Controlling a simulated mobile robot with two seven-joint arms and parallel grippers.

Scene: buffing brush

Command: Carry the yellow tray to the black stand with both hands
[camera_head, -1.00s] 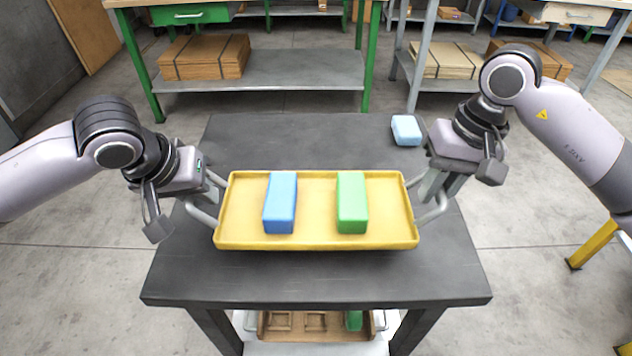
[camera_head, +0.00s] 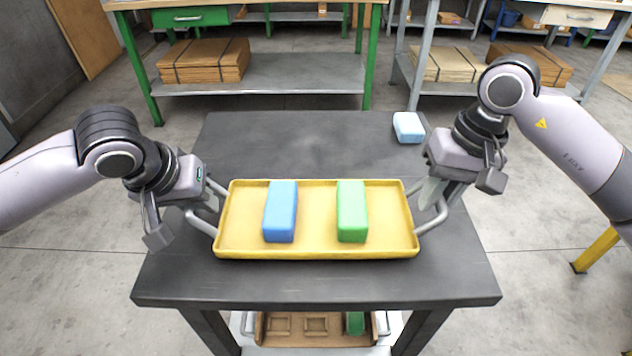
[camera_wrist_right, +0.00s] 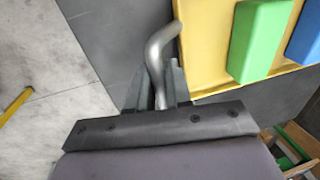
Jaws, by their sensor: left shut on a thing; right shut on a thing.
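The yellow tray (camera_head: 318,218) shows in the head view over the black stand (camera_head: 300,284), with a blue block (camera_head: 281,212) and a green block (camera_head: 352,212) standing apart on it. My left gripper (camera_head: 207,203) is shut on the tray's left grey handle. My right gripper (camera_head: 432,200) is shut on its right handle. In the right wrist view the bent grey handle (camera_wrist_right: 158,52) runs between the fingers, beside the tray's yellow edge (camera_wrist_right: 195,50). The tray looks level. I cannot tell whether its underside touches the stand top.
A light blue block (camera_head: 408,127) lies at the back right of the stand top. A brown compartmented tray (camera_head: 300,325) with a green block sits on the shelf below. Green-legged workbenches (camera_head: 262,76) with cardboard stand behind.

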